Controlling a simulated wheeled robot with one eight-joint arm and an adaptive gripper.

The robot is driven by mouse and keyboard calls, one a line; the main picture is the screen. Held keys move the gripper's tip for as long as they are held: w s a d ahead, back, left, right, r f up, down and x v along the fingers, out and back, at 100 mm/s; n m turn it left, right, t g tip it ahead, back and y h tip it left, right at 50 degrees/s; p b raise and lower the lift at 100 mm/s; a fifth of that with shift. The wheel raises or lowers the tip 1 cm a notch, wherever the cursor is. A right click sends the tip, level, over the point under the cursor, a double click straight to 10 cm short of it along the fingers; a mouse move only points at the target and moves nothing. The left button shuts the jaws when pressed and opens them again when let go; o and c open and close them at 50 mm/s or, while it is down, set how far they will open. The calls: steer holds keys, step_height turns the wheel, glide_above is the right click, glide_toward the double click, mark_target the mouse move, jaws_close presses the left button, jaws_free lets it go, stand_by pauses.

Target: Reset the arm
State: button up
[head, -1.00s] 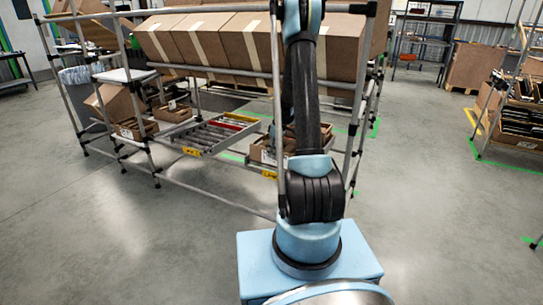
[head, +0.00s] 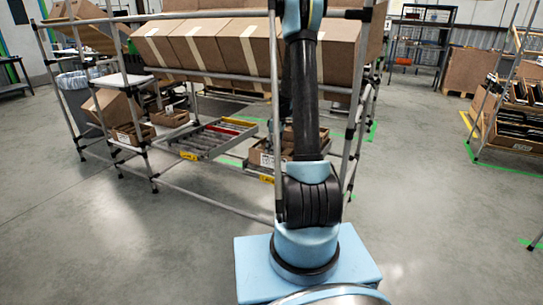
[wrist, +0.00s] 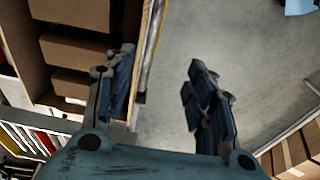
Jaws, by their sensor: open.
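My gripper (wrist: 160,100) shows in the wrist view with its two fingers spread apart. It is open, and nothing is between the fingers. The left finger is in front of an open carton; the right finger is over bare grey floor. My arm rises through the middle of the head view, in front of the rack. Its upper end and the gripper are out of the head view.
A tube-frame rack (head: 215,210) holds tilted cartons (head: 240,48) in a row. Smaller open boxes (head: 130,133) and a roller tray (head: 212,138) are on its lower level. A second rack (head: 510,105) stands at right. The floor (head: 110,240) in front is clear. The wrist view shows a carton (wrist: 75,12) close to my gripper.

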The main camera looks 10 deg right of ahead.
step_height(320, 180, up, 6)
steer(key=d, duration=0.1)
steer(key=s+a+r+m, duration=0.1)
steer(key=s+r+m, duration=0.2)
steer(key=s+r, duration=0.55)
steer(key=s+a+r+m, duration=0.2)
steer(key=s+r, duration=0.2)
steer(key=s, duration=1)
steer(key=s+f+m+t+h, duration=0.1)
steer(key=s+f+m, duration=0.1)
steer(key=s, duration=0.8)
steer(key=s+f+m, duration=0.3)
steer(key=s+f, duration=0.2)
steer(key=s, duration=0.6)
steer(key=shift+s+t+h, duration=0.2)
steer(key=shift+t+h, duration=0.2)
steer(key=shift+f, duration=0.1)
steer(key=shift+w+f, duration=0.2)
steer(key=shift+w, duration=0.25)
